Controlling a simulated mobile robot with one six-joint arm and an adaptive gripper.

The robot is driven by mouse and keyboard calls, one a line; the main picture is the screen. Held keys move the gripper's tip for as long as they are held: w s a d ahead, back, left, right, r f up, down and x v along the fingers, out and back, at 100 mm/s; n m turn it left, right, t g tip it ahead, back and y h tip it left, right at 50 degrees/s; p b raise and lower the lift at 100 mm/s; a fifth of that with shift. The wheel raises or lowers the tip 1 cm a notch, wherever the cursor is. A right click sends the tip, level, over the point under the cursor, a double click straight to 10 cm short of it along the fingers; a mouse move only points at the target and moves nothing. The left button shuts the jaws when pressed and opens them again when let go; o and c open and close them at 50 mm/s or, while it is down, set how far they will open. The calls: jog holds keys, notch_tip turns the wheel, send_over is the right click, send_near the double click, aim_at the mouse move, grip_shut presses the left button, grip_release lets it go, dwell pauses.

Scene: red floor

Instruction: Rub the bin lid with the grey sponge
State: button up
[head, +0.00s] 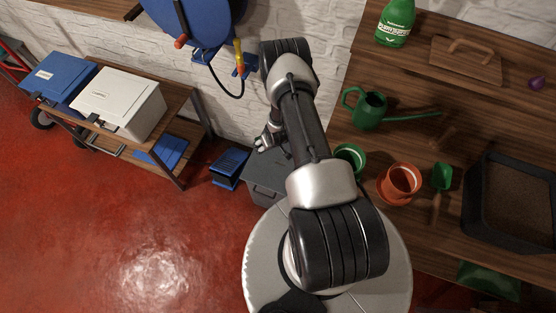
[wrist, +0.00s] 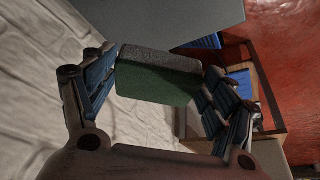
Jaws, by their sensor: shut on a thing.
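My gripper (head: 267,140) is above the back part of the dark grey bin (head: 264,192) in the head view. In the wrist view my gripper (wrist: 158,72) is shut on the grey sponge (wrist: 157,62), which has a green side facing the camera. The bin lid (wrist: 208,20) is the flat grey surface just beyond the sponge; it also shows in the head view (head: 257,169), partly hidden by my arm. I cannot tell whether the sponge touches the lid. The sponge is not clear in the head view.
A white brick wall (head: 215,120) is close behind the bin. A blue pedal box (head: 229,168) stands left of it. A workbench (head: 400,235) with pots and a green watering can (head: 369,109) is on the right. A low shelf with a white box (head: 118,102) is left.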

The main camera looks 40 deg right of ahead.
jog(key=shift+s+d+f+b, duration=0.2)
jog(key=shift+s+f+b, duration=0.55)
jog(key=shift+f, duration=1.65)
jog(key=shift+s+d+f+b, duration=0.2)
jog(key=shift+s+f+b, duration=0.6)
jog(key=shift+f, duration=1.55)
jog(key=shift+s+d+f+b, duration=0.35)
jog(key=shift+f+b, duration=0.7)
jog(key=shift+f, duration=1.35)
jog(key=shift+s+a+f+b, duration=0.1)
jog(key=shift+a+f+b, duration=0.05)
jog(key=shift+f+b, duration=0.9)
jog(key=shift+w+d+f+m+b, duration=0.1)
jog(key=shift+w+d+m+b, duration=0.25)
jog(key=shift+d+b, duration=0.3)
jog(key=shift+w+d, duration=0.4)
jog(key=shift+d, duration=0.25)
jog(key=shift+w+d, duration=0.25)
jog(key=shift+d, duration=0.2)
